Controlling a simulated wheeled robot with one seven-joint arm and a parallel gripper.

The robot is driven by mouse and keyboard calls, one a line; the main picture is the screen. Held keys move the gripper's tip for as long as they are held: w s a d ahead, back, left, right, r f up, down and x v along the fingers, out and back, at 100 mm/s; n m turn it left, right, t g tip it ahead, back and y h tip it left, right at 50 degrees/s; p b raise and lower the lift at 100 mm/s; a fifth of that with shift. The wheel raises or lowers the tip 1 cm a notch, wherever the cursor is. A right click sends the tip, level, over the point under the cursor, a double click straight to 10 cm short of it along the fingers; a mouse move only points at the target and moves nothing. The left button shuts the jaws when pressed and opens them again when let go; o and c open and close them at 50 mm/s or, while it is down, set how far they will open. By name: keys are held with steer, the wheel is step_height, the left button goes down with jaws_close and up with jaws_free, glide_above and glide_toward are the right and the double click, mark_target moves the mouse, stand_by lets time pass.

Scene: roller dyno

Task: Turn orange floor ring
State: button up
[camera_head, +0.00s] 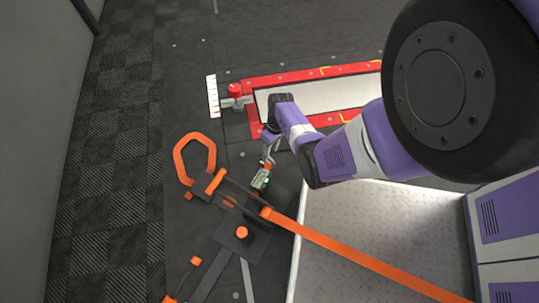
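The orange floor ring (178,158) is a rounded, many-sided loop at left of centre in the head view. Its lower end meets dark hardware with orange parts on the dark floor plate. My gripper (259,186) is at the end of my purple and white arm, to the right of the ring and apart from it in the picture. A small green part shows near the gripper. The fingers are small and dark against the dark floor, so I cannot tell whether they are open or shut. I cannot tell the gripper's height above the floor.
An orange strap (365,259) runs from the dark hardware to the lower right, across a grey metal plate (335,215). A red-framed panel (310,97) with a red knob (235,90) lies above. An orange knob (242,232) stands below. Dark tiled floor (110,150) at left is clear.

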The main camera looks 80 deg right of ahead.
steer(key=shift+w+a+f+b, duration=0.15)
steer(key=shift+f+b, duration=0.2)
steer(key=shift+f, duration=0.5)
steer(key=shift+a+f+b, duration=0.1)
steer(key=shift+f+b, duration=0.25)
steer(key=shift+f, duration=0.5)
jaws_close()
